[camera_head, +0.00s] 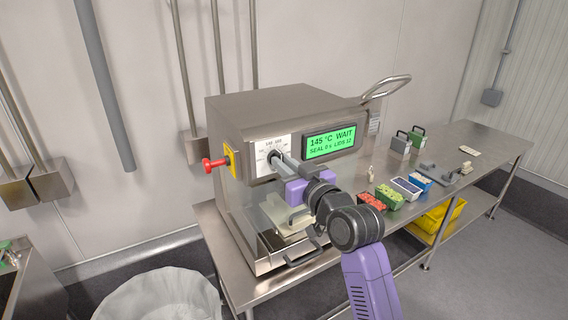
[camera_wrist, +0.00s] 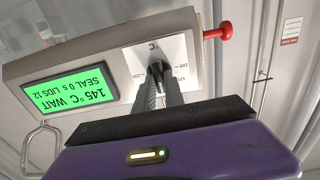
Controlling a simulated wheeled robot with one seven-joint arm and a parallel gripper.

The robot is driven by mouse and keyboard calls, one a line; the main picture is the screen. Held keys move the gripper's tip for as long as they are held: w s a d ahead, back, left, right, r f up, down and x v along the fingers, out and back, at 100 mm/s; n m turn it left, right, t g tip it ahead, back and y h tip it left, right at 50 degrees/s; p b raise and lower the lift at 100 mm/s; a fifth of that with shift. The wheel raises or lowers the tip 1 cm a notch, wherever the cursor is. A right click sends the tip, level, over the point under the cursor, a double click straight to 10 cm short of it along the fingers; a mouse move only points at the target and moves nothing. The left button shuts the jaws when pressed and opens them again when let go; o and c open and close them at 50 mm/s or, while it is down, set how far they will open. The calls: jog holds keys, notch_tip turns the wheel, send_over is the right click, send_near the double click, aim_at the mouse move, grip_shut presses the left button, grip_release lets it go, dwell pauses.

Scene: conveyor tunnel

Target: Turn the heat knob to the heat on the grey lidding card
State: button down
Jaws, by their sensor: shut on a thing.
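The heat knob is a dark knob (camera_wrist: 157,68) on a white dial plate (camera_head: 267,148) with a °C scale, on the front of the steel sealing machine (camera_head: 235,120). My gripper (camera_head: 277,158) is shut on the knob, its two fingers on either side of it; the fingers (camera_wrist: 160,88) also show in the wrist view. The fingers hide much of the knob in the head view. The green display (camera_head: 330,142) reads 145 °C WAIT, with a SEAL and LIDS line below. I cannot identify a grey lidding card.
A red button (camera_head: 214,163) on a yellow plate projects at the machine's left. Several food tubs (camera_head: 390,196) stand on the steel table (camera_head: 480,140) to the right. A curved lever handle (camera_head: 388,86) rises at the upper right. A lined bin (camera_head: 160,298) stands front left.

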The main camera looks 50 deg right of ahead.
jog(key=shift+f, duration=0.1)
jog(key=c, duration=1.4)
grip_release()
jog(key=shift+c, duration=0.2)
jog(key=b+v, duration=0.2)
jog(key=v, duration=0.6)
